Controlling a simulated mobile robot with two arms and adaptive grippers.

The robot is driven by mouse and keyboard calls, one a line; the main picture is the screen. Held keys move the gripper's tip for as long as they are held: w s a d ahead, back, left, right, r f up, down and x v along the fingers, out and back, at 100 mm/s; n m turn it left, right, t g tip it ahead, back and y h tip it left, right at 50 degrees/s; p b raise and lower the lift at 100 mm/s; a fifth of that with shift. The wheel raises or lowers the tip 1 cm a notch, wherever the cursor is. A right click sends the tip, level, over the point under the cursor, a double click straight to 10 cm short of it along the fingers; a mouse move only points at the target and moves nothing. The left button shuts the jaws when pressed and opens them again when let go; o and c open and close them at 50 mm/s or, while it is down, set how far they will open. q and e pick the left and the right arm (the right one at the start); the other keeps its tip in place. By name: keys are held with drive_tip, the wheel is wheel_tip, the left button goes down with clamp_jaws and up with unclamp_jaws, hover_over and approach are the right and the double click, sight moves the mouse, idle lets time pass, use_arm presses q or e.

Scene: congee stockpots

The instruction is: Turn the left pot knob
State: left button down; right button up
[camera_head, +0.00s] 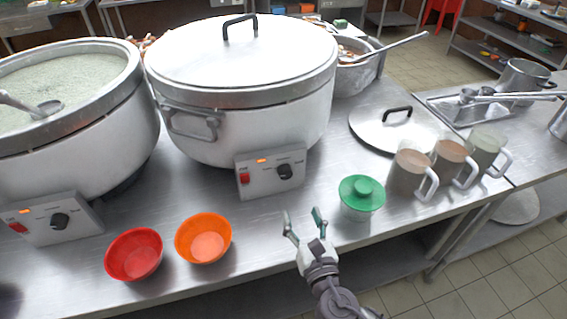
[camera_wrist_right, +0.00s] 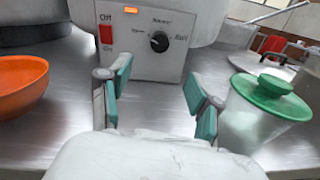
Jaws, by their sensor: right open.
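The left pot (camera_head: 130,140) is open and full of pale green congee, with a ladle in it. Its control box (camera_head: 85,212) has a red switch and a black knob (camera_head: 60,220). The right pot (camera_head: 245,125) has its lid on. Its own box (camera_head: 262,184) carries another black knob (camera_head: 285,171), which also shows in the right wrist view (camera_wrist_right: 159,41). My right gripper (camera_head: 303,222) is open and empty at the table's front edge, in front of and below the right pot's box. It also shows in the right wrist view (camera_wrist_right: 158,88). My left gripper is not in view.
A red bowl (camera_head: 134,254) and an orange bowl (camera_head: 204,239) stand before the pots. A green-lidded jar (camera_head: 361,197) stands right of my right gripper. Several mugs (camera_head: 406,174) and a loose lid (camera_head: 385,132) lie further right on the steel table (camera_head: 330,170).

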sight(286, 176)
drive_tip(key=x, duration=1.3)
drive_tip(key=shift+a+p, duration=0.1)
drive_tip(key=shift+p, duration=0.25)
drive_tip(key=shift+s, duration=0.1)
drive_tip(key=c, duration=1.1)
drive_tip(key=shift+c, duration=0.2)
